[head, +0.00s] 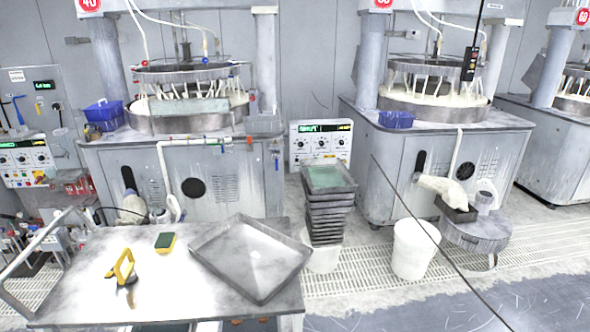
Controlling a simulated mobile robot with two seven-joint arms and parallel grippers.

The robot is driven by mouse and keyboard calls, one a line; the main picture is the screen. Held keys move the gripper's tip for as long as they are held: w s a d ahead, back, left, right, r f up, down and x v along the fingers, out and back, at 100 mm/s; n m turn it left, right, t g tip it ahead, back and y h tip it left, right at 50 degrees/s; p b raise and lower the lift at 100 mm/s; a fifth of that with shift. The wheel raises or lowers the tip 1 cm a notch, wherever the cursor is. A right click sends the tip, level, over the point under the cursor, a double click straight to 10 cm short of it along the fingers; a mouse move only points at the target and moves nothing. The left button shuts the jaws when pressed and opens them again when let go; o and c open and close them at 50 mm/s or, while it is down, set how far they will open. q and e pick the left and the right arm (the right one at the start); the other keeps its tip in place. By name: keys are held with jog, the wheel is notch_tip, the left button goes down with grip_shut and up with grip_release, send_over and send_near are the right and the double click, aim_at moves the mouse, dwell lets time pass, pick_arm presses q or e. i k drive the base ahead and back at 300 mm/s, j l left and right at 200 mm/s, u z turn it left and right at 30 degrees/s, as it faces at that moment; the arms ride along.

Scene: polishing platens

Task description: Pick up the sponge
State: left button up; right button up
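The sponge (165,241) is a small block with a dark green top and a yellow edge. It lies flat on the grey metal table (95,248) in the head view, left of the centre. Nothing covers it and nothing touches it from above. Neither of my grippers shows in the head view.
A yellow-handled tool (123,268) stands on the table left of and nearer than the sponge. A large shallow grey tray (252,257) lies to its right, overhanging the table edge. Stacked trays (328,205) and a white bucket (413,250) stand beyond. Polishing machines line the back.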

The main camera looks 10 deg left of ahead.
aim_at(165, 242)
jog(key=u, duration=1.35)
jog(key=j+u, duration=0.25)
jog(key=i+j+u, duration=0.25)
jog(key=k+j, duration=0.05)
jog(key=k, duration=0.05)
